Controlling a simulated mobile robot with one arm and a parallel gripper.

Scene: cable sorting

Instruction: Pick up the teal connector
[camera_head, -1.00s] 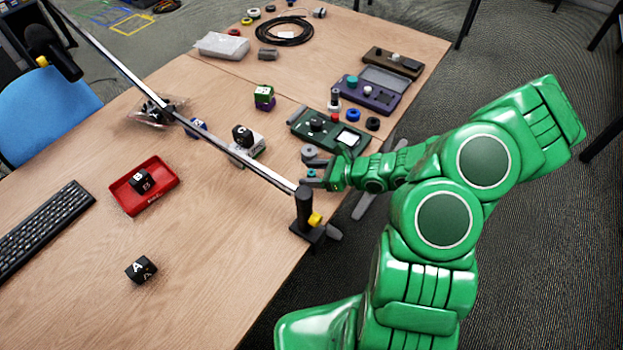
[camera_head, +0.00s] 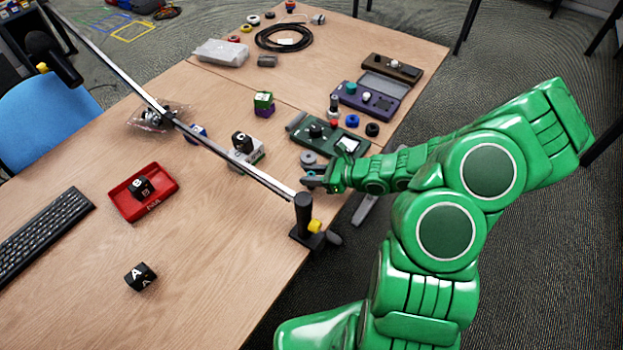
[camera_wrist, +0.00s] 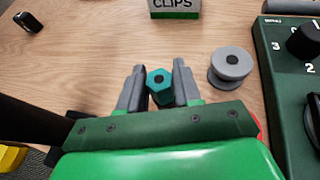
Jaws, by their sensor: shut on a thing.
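The teal connector (camera_wrist: 159,84), a small faceted piece with a dark centre, shows in the wrist view between the two grey fingers. My gripper (camera_wrist: 159,89) is shut on it, one finger against each side. In the head view my gripper (camera_head: 311,181) is low at the table's right edge, just in front of a grey spool (camera_head: 308,158). The connector cannot be made out there behind the fingers. Whether it touches the table is hard to tell.
The grey spool (camera_wrist: 231,66) and a green device (camera_wrist: 283,75) are close on the right. A clips box (camera_wrist: 175,8) lies ahead. A clamp post (camera_head: 304,217) with a long metal bar (camera_head: 235,155) stands close to my gripper.

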